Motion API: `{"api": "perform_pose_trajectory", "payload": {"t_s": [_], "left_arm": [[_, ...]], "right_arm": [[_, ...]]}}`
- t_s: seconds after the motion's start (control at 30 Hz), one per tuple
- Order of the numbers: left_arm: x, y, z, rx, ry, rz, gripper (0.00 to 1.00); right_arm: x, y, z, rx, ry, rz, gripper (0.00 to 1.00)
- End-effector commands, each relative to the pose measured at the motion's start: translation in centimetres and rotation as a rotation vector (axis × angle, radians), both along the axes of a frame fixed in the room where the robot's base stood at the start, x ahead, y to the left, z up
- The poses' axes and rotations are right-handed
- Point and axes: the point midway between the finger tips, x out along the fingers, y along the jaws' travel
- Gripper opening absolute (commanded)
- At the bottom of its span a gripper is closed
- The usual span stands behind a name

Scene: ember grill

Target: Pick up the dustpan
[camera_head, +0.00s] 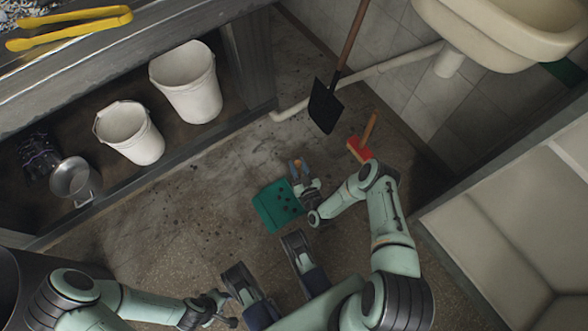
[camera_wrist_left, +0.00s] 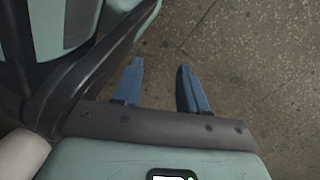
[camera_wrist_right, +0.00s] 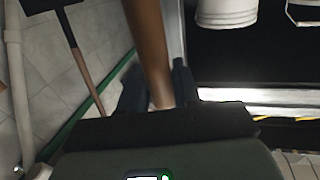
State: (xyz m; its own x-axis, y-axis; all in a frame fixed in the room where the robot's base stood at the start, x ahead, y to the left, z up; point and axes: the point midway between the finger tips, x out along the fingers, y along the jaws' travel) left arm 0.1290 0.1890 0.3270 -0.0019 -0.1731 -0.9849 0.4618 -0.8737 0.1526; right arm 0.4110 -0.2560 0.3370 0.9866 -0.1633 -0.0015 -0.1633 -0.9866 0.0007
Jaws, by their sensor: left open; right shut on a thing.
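The green dustpan (camera_head: 277,206) shows in the head view on or just over the floor, with several dark lumps on its pan; I cannot tell whether it is clear of the floor. My right gripper (camera_head: 298,170) is at the pan's upper right, shut on its wooden handle. In the right wrist view the brown handle (camera_wrist_right: 148,45) runs up from between the fingers (camera_wrist_right: 160,88); the pan does not show there. My left gripper (camera_wrist_left: 158,88) is open and empty above bare floor in the left wrist view.
A red brush (camera_head: 358,150) with a wooden handle lies right of the dustpan. A black shovel (camera_head: 325,105) leans near the wall pipe (camera_head: 385,66). Two white buckets (camera_head: 188,88) and a metal pot (camera_head: 72,180) stand under the counter at left. Floor left of the dustpan is clear.

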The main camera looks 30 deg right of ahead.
Motion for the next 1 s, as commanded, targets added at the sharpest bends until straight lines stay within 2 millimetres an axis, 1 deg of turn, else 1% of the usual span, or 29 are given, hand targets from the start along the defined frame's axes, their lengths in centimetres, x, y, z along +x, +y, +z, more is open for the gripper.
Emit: {"api": "perform_pose_trajectory", "payload": {"t_s": [0.03,0.17,0.27,0.4,0.53,0.57,0.6,0.73,0.83,1.0], "left_arm": [[0.4,0.0,0.4,0.001,-0.013,-0.002,0.43],[1.7,-0.2,1.4,0.003,-0.058,-0.006,0.43],[3.4,-0.5,2.7,0.006,-0.113,-0.011,0.43],[6.3,-0.9,5.4,0.012,-0.211,-0.016,0.43],[8.6,-1.4,8.1,0.013,-0.292,-0.022,0.43],[8.4,-1.6,8.5,0.008,-0.289,-0.024,0.43],[7.5,-2.0,8.7,-0.003,-0.264,-0.031,0.43],[5.8,-2.8,9.6,-0.027,-0.220,-0.046,0.43],[4.9,-3.3,10.1,-0.041,-0.194,-0.053,0.43],[4.0,-3.7,10.8,-0.053,-0.171,-0.061,0.43]], "right_arm": [[0.1,0.0,0.7,0.002,-0.006,0.000,0.00],[0.1,0.0,2.5,0.001,-0.007,0.001,0.00],[0.1,0.0,4.6,0.001,-0.009,0.002,0.00],[0.1,0.0,8.2,0.002,-0.011,0.002,0.00],[0.2,0.1,11.9,0.001,-0.010,0.002,0.00],[0.2,0.1,12.8,0.001,-0.010,0.003,0.00],[0.2,0.1,13.8,0.001,-0.010,0.003,0.00],[0.1,0.1,16.5,0.001,-0.009,0.002,0.00],[0.1,0.0,18.0,0.001,-0.008,0.001,0.00],[0.1,0.0,19.6,0.005,-0.008,0.001,0.00]]}}
